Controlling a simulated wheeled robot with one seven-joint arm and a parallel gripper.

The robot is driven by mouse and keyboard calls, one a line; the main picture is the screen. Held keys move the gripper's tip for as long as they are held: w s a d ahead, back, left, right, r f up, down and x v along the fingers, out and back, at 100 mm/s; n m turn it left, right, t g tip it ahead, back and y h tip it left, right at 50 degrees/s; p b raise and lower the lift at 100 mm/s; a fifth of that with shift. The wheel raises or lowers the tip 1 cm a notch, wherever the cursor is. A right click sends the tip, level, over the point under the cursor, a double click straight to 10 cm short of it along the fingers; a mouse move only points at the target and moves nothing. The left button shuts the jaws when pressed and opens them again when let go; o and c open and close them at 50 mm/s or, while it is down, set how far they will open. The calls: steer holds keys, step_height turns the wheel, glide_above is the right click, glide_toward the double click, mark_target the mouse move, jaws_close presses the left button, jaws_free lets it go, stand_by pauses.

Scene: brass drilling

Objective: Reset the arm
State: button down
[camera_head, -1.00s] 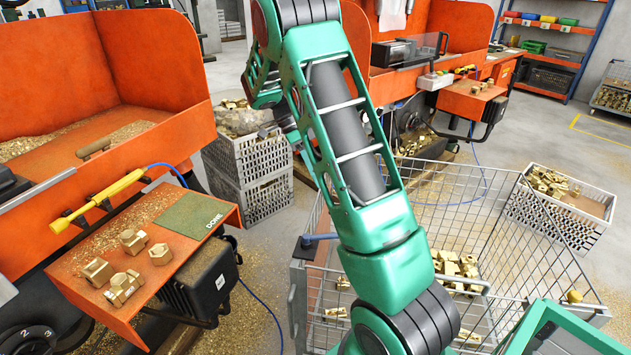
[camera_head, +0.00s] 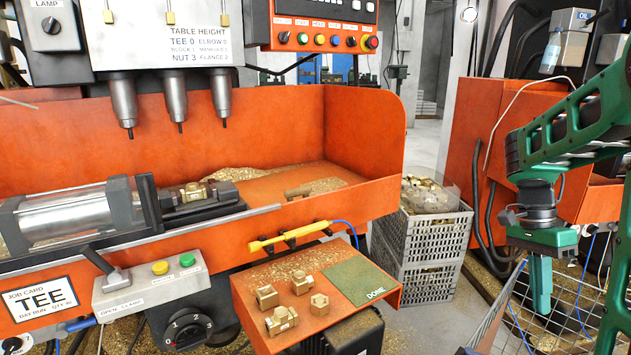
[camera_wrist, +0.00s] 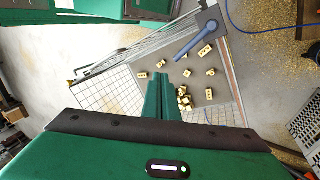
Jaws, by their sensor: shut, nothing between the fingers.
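My green arm reaches in from the right edge of the head view. My gripper (camera_head: 541,290) points down there, to the right of the drilling station and clear of it. In the wrist view my gripper (camera_wrist: 163,90) shows two green fingers pressed together with nothing between them. Below the fingers is a wire cart (camera_wrist: 115,88) with a grey panel (camera_wrist: 225,75), and several brass parts (camera_wrist: 185,98) lie in it. The fingertips appear above the cart and apart from the parts.
An orange drilling station (camera_head: 250,130) with three spindles fills the left. Its small shelf (camera_head: 260,275) holds several brass fittings and a green DONE pad (camera_head: 358,280). Grey crates (camera_head: 430,245) stand beside it. Another orange booth (camera_head: 480,120) stands behind my arm.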

steer(key=s+a+n+t, duration=0.1)
steer(key=s+a+n, duration=0.1)
steer(key=s, duration=0.3)
steer(key=s+a+n+t, duration=0.2)
steer(key=s+a+n, duration=0.1)
steer(key=s+n, duration=0.2)
steer(key=s+a+n+t+y, duration=0.1)
steer(key=s+a+n, duration=0.2)
steer(key=s, duration=0.3)
steer(key=shift+s+f+n, duration=0.15)
steer(key=shift+f+n, duration=0.05)
steer(key=shift+n, duration=0.3)
steer(key=shift+d, duration=0.15)
